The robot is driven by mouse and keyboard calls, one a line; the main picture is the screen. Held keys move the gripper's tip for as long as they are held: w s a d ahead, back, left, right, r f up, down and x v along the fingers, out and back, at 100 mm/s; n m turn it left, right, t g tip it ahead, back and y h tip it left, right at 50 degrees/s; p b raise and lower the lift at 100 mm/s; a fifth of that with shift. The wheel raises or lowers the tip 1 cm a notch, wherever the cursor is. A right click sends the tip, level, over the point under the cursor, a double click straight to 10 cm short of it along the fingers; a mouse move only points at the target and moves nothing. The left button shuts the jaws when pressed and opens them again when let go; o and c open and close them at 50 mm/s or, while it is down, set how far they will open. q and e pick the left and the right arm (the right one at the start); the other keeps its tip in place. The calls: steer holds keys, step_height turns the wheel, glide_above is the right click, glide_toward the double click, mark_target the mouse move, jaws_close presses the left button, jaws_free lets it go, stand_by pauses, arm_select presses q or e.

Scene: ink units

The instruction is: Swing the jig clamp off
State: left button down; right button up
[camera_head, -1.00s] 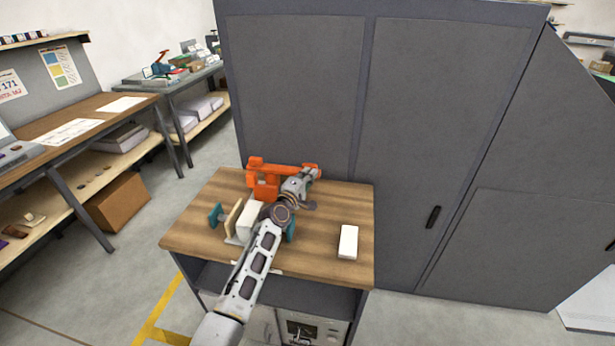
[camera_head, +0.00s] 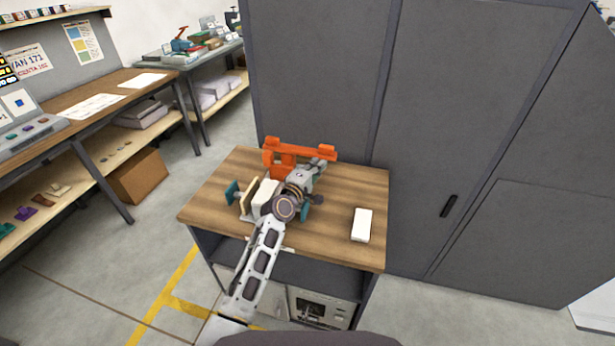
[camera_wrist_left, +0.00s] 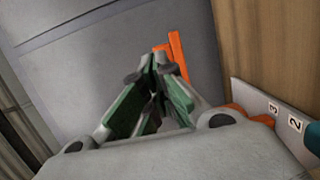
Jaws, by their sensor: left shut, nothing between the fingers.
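The orange jig clamp (camera_head: 284,145) stands at the back of the small wooden-topped bench (camera_head: 340,195), its bar reaching right. My left gripper (camera_head: 318,165) is shut and empty, close beside the right part of this bar; whether they touch I cannot tell. In the left wrist view the shut fingers (camera_wrist_left: 155,65) have the orange bar (camera_wrist_left: 179,55) just to their right. In front of the clamp are a tan plate (camera_head: 249,194), a white block (camera_head: 264,198) and a teal knob (camera_head: 232,192), partly hidden by my left arm. My right gripper is out of view.
A white box (camera_head: 361,225) lies on the bench's right side. A tall grey cabinet (camera_head: 450,120) stands directly behind the bench. A workbench (camera_head: 100,103) with a cardboard box (camera_head: 138,175) beneath it is at left. Floor between them is clear.

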arm_select(q)
steer(key=v, duration=0.6)
stand_by(0.3)
steer(key=shift+s+a, duration=0.15)
stand_by(0.5)
